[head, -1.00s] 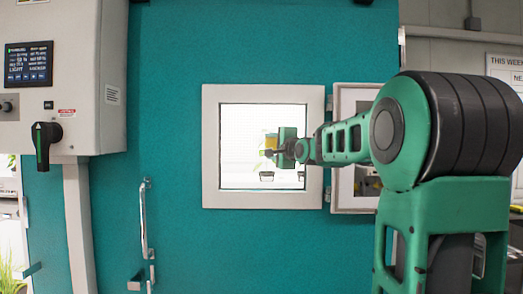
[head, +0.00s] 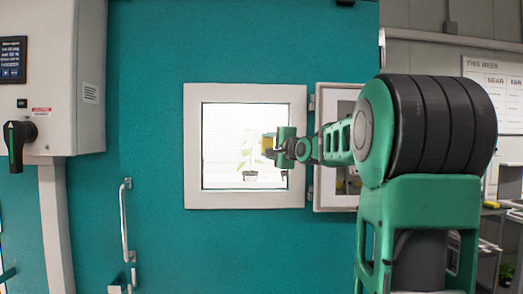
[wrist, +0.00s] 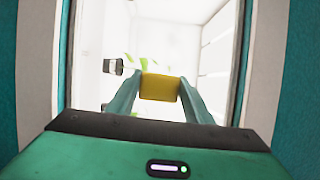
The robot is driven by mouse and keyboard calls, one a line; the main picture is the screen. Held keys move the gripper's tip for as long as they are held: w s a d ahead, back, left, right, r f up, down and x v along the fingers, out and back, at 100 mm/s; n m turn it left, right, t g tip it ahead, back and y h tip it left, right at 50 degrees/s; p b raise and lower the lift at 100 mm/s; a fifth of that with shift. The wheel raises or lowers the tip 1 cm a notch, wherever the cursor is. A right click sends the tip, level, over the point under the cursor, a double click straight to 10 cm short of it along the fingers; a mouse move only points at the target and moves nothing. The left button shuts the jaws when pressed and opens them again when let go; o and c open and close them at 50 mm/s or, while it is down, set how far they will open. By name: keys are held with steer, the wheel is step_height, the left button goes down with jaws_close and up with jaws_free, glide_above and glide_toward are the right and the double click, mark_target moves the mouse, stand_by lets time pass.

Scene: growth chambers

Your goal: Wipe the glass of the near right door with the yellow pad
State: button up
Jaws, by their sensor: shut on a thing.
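My gripper (head: 272,147) is shut on the yellow pad (wrist: 159,87), which sits between its two green fingertips in the wrist view. The pad also shows in the head view as a small yellow patch (head: 267,144). It is in front of the right part of a bright square window (head: 222,135) in a pale frame (head: 193,145), set in the teal door (head: 155,120). I cannot tell whether the pad touches glass. A plant in a dark pot (head: 250,160) shows through the window, left of the pad.
A hinged pale framed panel (head: 326,197) stands right of the window, partly behind my arm. A door handle (head: 125,218) is at lower left. A grey control box (head: 75,85) with a black rotary switch (head: 18,140) is at far left. Shelves (head: 490,240) are at right.

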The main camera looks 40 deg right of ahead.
steer(key=shift+w+r, duration=0.1)
steer(key=shift+r, duration=0.8)
steer(key=shift+w+a+f, duration=0.1)
steer(key=shift+w+a, duration=0.95)
steer(key=shift+a, duration=0.55)
steer(key=shift+w+a+r, duration=0.1)
steer(key=shift+w+a, duration=1)
steer(key=shift+a, duration=0.45)
steer(key=shift+w+a+f, duration=0.1)
steer(key=shift+w+a, duration=0.95)
steer(key=shift+a, duration=0.55)
steer(key=s+a, duration=0.5)
steer(key=s, duration=0.2)
steer(key=shift+s, duration=0.25)
step_height(320, 180, down, 6)
steer(key=f, duration=0.1)
steer(key=shift+w+d+r, duration=0.1)
steer(key=shift+w+d, duration=0.55)
steer(key=shift+w, duration=0.35)
steer(key=shift+w+d+r, duration=0.1)
steer(key=shift+w+d, duration=0.5)
steer(key=shift+w, duration=0.4)
steer(key=shift+w+d+r, duration=0.1)
steer(key=shift+w+d, duration=0.55)
steer(key=shift+w, duration=0.35)
steer(key=shift+w+d, duration=0.55)
steer(key=shift+w, duration=0.25)
